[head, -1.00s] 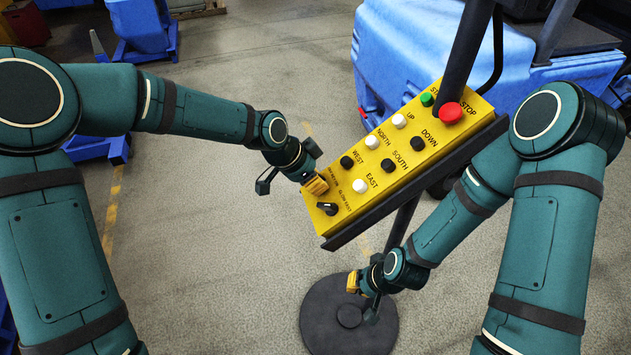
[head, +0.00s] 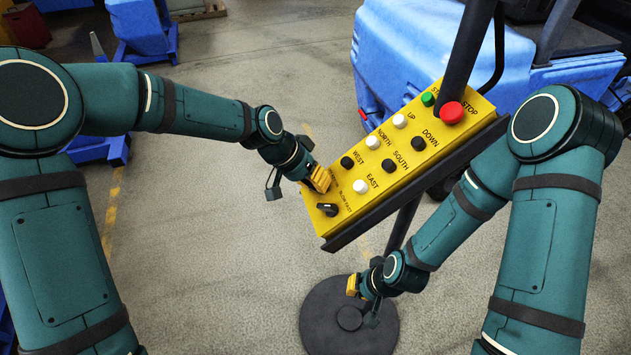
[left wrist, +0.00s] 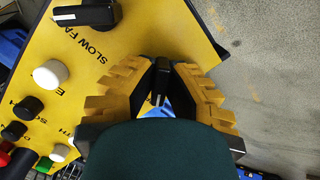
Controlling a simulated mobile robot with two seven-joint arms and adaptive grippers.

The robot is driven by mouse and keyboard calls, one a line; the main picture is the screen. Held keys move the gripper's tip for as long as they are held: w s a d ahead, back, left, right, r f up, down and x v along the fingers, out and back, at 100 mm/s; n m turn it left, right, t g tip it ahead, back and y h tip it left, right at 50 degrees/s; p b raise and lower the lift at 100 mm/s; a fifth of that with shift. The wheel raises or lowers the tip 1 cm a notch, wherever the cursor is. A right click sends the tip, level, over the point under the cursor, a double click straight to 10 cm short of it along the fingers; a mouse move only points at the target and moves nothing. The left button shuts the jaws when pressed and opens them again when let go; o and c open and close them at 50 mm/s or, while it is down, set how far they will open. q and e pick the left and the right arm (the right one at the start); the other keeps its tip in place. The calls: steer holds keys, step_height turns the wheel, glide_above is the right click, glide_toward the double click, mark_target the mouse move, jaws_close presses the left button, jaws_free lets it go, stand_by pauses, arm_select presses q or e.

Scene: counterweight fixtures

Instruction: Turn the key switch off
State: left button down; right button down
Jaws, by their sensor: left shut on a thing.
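The yellow control panel (head: 377,192) is tilted on a stand. My left gripper (head: 322,180) is at the panel's lower left edge in the head view and hides the key switch there. In the left wrist view, my left gripper (left wrist: 160,75) has its yellow ridged fingers on both sides of a small black key switch (left wrist: 160,86), shut on it. Its exact turned position is hard to read. My right gripper (head: 354,285) hangs low beside the stand, apart from the panel; its finger opening is too small to tell.
A black selector knob (head: 327,209) marked slow/fast sits close to my left gripper. White and black push buttons, a green start button (head: 428,99) and a red stop button (head: 451,113) line the panel. A round dark base (head: 349,337) stands on open floor.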

arm_select(q)
steer(key=shift+s+f, duration=0.2)
steer(key=c, duration=1)
jaws_free()
steer(key=shift+w+r, duration=0.1)
steer(key=shift+a+r, duration=0.25)
steer(key=shift+r, duration=0.2)
steer(key=v, duration=1.1)
